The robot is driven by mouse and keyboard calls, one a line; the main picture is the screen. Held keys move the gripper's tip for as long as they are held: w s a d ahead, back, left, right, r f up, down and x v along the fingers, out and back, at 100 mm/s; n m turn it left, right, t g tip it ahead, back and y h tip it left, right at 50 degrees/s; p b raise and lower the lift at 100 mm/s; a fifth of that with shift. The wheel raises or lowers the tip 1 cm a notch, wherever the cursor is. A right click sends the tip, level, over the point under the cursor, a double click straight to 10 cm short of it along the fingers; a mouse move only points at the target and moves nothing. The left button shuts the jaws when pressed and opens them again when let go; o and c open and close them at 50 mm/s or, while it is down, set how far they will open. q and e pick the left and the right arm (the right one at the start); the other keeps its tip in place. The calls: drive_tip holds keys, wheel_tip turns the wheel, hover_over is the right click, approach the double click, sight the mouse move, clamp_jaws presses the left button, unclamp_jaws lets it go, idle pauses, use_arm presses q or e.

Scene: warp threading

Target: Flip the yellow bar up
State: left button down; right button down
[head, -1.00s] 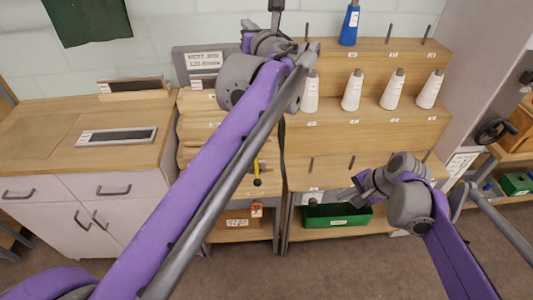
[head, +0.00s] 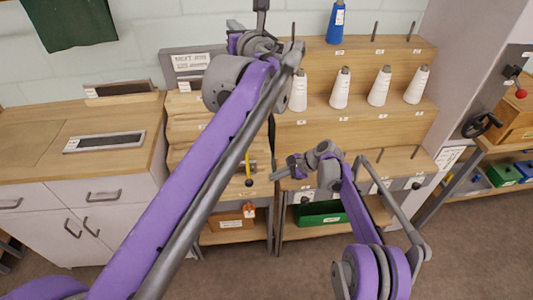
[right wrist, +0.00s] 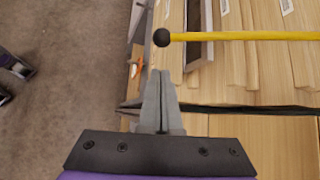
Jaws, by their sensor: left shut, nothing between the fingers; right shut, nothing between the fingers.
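The yellow bar (head: 247,164) hangs down in front of the stepped wooden rack left of the cone shelf, with a black ball at its lower end. In the right wrist view the yellow bar (right wrist: 255,36) lies across the top, and its black ball (right wrist: 161,38) is just beyond my fingertips. My right gripper (head: 275,175) is shut and empty, just right of the ball; its closed fingers (right wrist: 158,76) are apart from the bar in the wrist view. My left gripper (head: 262,6) is shut and empty, raised at the top of the head view.
White cones (head: 340,88) and a blue cone (head: 336,22) stand on the stepped shelf (head: 310,130). A green bin (head: 320,212) sits below. A black upright strip stands between rack and shelf. My left arm crosses in front of the rack.

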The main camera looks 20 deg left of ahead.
sight(258, 183)
drive_tip(key=x, duration=0.9)
drive_tip(key=r, duration=0.1)
drive_tip(key=s+r, duration=0.1)
drive_tip(key=shift+s+d+r, duration=0.2)
drive_tip(key=shift+d+r, duration=0.1)
drive_tip(key=shift+d, duration=0.1)
use_arm(q)
drive_tip(key=c, duration=1.6)
unclamp_jaws()
drive_tip(key=shift+c, duration=2.3)
unclamp_jaws()
